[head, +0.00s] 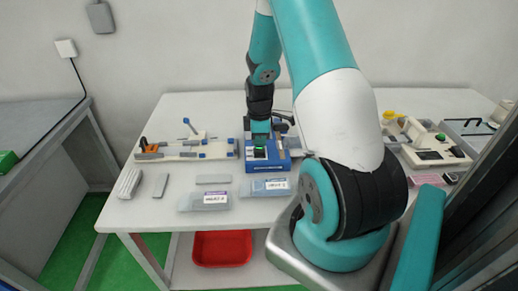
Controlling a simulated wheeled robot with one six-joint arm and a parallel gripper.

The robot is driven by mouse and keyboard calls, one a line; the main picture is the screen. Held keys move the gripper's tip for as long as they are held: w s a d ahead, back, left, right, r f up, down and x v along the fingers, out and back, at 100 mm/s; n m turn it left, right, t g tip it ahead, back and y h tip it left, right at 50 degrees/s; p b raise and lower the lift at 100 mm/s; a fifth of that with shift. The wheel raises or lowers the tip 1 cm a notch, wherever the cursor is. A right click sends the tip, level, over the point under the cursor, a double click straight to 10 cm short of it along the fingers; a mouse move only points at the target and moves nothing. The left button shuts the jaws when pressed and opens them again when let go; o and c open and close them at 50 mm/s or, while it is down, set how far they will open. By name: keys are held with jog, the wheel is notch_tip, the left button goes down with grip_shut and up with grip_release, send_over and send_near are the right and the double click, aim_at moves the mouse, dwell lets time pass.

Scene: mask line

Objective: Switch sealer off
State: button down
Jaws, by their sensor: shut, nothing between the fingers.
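A small blue machine (282,160), which appears to be the sealer, stands on the white table in the middle of the view. It has a pale panel with dark details on its front left. My gripper (260,147) points down at this machine's front left part, shut and empty. A small green spot shows at the gripper's lower end; I cannot tell whether it is on the gripper or on the machine. The switch and its position cannot be made out, and I cannot tell whether the fingertips touch the machine. My arm hides part of the machine's back.
Two labelled packs (204,201) and (271,187) lie in front on the white table (150,208). A jig with a blue-knobbed lever (187,122) stands left. A cream machine (425,152) and pink tray (427,180) are right. A red bin (222,249) sits below.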

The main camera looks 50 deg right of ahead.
aim_at(259, 151)
jog(key=shift+f+b, duration=0.95)
jog(key=shift+f, duration=0.4)
dwell(0.6)
notch_tip(259, 151, up, 7)
jog(key=p, duration=0.5)
jog(key=shift+p, duration=0.4)
dwell(0.3)
jog(key=a+r+y, duration=0.1)
jog(key=a+r, duration=0.4)
jog(key=a, duration=0.3)
jog(key=a+r+t, duration=0.1)
jog(key=a+r, duration=0.4)
jog(key=a, duration=0.3)
jog(key=a+r+y, duration=0.1)
jog(key=a+r, duration=0.4)
jog(key=a, duration=0.3)
jog(key=s+a+r+y, duration=0.1)
jog(key=s+a+r, duration=0.2)
jog(key=s+a, duration=0.4)
jog(key=s+a+r+m+g+y+b, duration=0.1)
jog(key=s+a+r, duration=0.3)
jog(key=s+a, duration=0.3)
jog(key=shift+s+a+r, duration=0.15)
jog(key=shift+s+r, duration=0.1)
jog(key=shift+s, duration=0.3)
